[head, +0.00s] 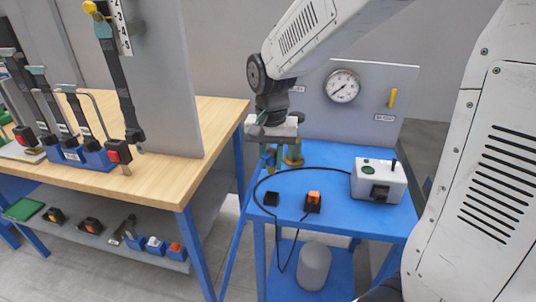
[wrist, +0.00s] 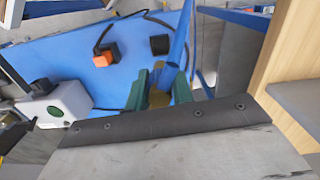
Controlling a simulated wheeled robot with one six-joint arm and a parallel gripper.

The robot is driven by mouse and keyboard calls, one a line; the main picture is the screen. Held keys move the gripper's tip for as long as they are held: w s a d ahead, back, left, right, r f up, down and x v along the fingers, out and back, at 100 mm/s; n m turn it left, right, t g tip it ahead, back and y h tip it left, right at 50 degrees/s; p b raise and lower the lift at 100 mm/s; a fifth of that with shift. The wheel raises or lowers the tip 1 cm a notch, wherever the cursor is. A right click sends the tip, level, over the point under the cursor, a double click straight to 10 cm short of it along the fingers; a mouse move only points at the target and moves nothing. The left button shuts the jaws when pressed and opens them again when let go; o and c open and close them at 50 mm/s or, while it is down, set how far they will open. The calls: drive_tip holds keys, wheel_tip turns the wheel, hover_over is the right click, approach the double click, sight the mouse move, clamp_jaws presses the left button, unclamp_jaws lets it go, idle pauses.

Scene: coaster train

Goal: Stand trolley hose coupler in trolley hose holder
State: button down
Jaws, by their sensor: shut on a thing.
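My gripper (head: 277,150) is low over the back left corner of the blue trolley. In the wrist view its green fingers (wrist: 163,92) are shut around a brass-coloured piece (wrist: 158,97), which looks like the trolley hose coupler. Most of this piece is hidden by the fingers and wrist. In the head view brass and blue parts show just under the gripper; I cannot tell whether they touch the trolley top. A small black block (head: 271,199) and a black block with an orange part (head: 313,202) sit on the trolley top. I cannot tell which thing is the holder.
A white box (head: 379,183) stands at the trolley's right; a black cable (head: 300,169) loops left from it and hangs over the front. A panel with a gauge (head: 342,86) stands behind. A wooden workbench (head: 180,165) is left.

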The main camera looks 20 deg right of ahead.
drive_tip(key=shift+m, duration=0.4)
drive_tip(key=shift+s+f, duration=0.1)
drive_tip(key=shift+f, duration=2.85)
drive_tip(key=shift+f, duration=1.65)
drive_tip(key=c, duration=1.1)
unclamp_jaws()
wheel_tip(320, 180, up, 8)
drive_tip(key=shift+f, duration=0.1)
